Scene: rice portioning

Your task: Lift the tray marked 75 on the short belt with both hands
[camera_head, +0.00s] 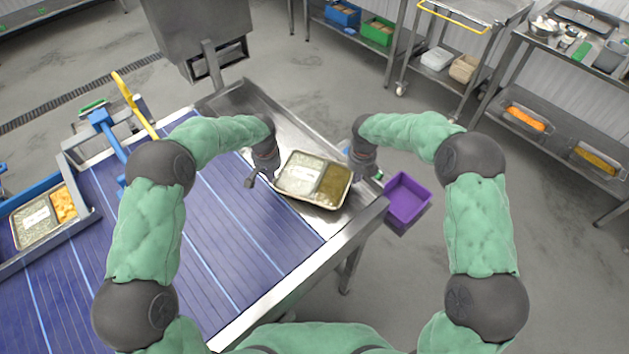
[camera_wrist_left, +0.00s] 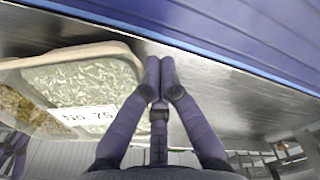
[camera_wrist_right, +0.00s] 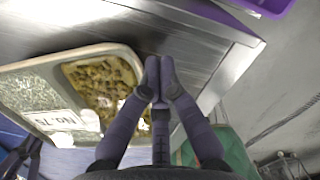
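The tray marked 75 (camera_head: 290,192) is a shallow tray at the end of the steel short belt (camera_head: 240,97), between my two hands. It has pale rice on one side and brownish-green food on the other. Its label reads No. 75 in the left wrist view (camera_wrist_left: 88,118). My left gripper (camera_head: 274,174) is at the tray's left edge; its fingertips are together beside the rim (camera_wrist_left: 160,77). My right gripper (camera_head: 352,174) is at the right edge, its fingertips also together close by the rim (camera_wrist_right: 160,72). I cannot tell whether either pinches the rim.
A wide blue belt (camera_head: 200,245) lies left of the short belt. Another tray (camera_head: 36,222) with orange food sits at far left. A purple bin (camera_head: 408,200) is right of the short belt's end. A grey machine (camera_head: 200,35) stands behind. Shelves line the back.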

